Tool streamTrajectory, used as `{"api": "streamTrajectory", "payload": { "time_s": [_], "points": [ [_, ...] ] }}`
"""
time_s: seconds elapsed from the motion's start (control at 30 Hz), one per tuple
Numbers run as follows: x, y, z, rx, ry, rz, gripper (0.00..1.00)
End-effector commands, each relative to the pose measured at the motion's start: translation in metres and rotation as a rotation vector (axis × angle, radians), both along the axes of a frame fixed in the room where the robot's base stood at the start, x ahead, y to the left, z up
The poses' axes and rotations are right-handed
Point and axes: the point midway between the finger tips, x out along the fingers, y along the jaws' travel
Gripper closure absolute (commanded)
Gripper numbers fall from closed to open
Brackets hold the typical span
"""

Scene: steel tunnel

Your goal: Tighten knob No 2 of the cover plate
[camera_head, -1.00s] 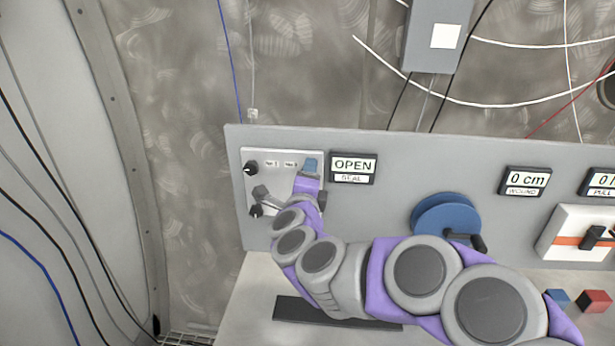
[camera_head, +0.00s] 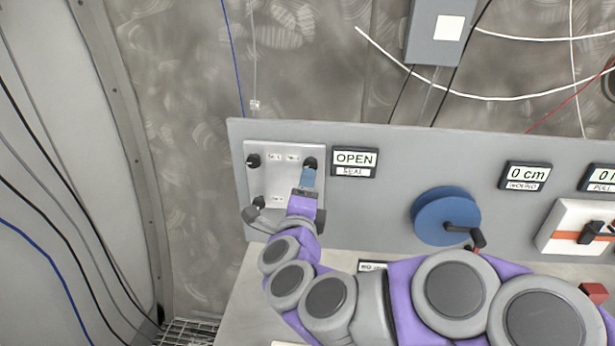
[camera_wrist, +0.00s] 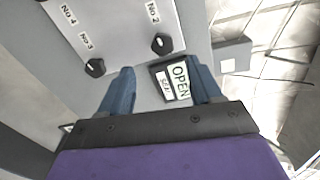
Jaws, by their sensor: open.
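The cover plate (camera_head: 283,180) is a light panel with black knobs at the left end of the grey board. Knob No 2 (camera_head: 311,163) is at its upper right, just past my fingertips. My gripper (camera_head: 308,177) is open in front of the plate and points up at this knob. In the wrist view knob No 2 (camera_wrist: 162,44) lies ahead of the gap between my two blue fingers (camera_wrist: 162,68), apart from them. Its label reads No 2. A knob (camera_wrist: 95,67) beside a No 3 label is left of it. My gripper hides the plate's lower right.
A display (camera_head: 354,162) reading OPEN, SEAL is close to the right of the plate. A blue wheel (camera_head: 444,214) with a crank handle sticks out further right. A display (camera_head: 526,176) reads 0 cm. A grey box (camera_head: 438,30) hangs above on the wall.

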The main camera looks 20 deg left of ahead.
Motion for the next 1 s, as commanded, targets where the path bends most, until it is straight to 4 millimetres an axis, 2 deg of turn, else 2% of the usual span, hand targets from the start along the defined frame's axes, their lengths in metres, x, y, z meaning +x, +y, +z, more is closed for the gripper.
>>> {"api": "streamTrajectory", "payload": {
  "time_s": [0.2,0.5,0.7,1.0],
  "points": [
    [-0.036,-0.009,0.001,0.004,-0.002,0.001,0.36],
    [-0.072,-0.015,-0.003,0.001,-0.003,0.003,0.36],
    [-0.084,-0.019,-0.002,0.0,-0.001,0.0,0.36],
    [-0.086,-0.021,-0.001,0.0,0.001,-0.003,0.36]
  ]
}}
